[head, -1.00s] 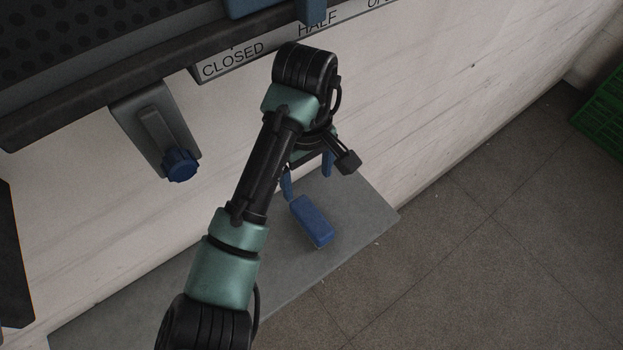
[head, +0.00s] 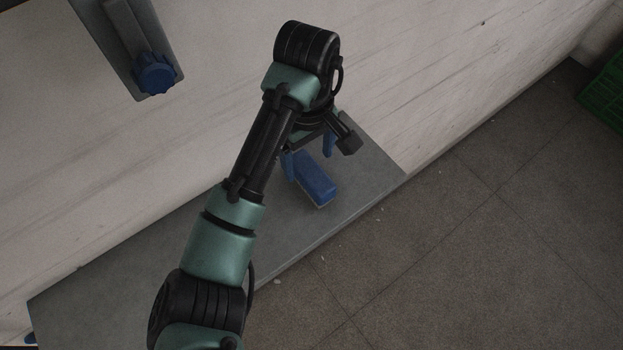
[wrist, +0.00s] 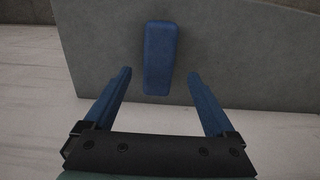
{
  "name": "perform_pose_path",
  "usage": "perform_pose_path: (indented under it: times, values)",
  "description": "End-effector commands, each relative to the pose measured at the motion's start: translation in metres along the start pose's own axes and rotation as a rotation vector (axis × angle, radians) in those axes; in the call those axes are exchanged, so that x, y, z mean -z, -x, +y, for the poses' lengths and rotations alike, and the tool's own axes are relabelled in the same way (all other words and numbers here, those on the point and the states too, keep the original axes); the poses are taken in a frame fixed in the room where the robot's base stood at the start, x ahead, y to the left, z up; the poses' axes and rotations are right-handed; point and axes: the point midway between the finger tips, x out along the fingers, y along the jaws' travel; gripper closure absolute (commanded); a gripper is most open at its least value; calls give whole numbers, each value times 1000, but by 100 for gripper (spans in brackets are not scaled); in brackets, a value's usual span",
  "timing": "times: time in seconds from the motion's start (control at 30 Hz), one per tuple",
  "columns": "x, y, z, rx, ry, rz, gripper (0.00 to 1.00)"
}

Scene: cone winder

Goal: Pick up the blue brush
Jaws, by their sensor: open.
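The blue brush (head: 318,184) is a blue block lying on a grey slab, partly hidden by my gripper in the head view. In the wrist view the blue brush (wrist: 160,58) shows whole, lengthwise, just beyond the fingertips and roughly centred between them. My gripper (head: 308,155) has two blue fingers, spread apart with nothing between them. In the wrist view my gripper (wrist: 159,75) is open, its tips close to the brush's near end. I cannot tell its height above the brush.
The grey slab (head: 100,285) runs along a pale wall (head: 420,70). A bracket with a blue knob (head: 155,73) is on the wall at the upper left. A green crate (head: 606,95) stands at the far right. The tiled floor (head: 450,260) in front is mostly clear.

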Motion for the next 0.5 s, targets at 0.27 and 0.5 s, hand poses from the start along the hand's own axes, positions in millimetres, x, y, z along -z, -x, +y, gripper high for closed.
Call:
perform_pose_path:
  times: [0.27,0.5]
  values:
    - [-5,-35,2,-1,1,1,10]
    - [-5,-46,2,-1,0,1,10]
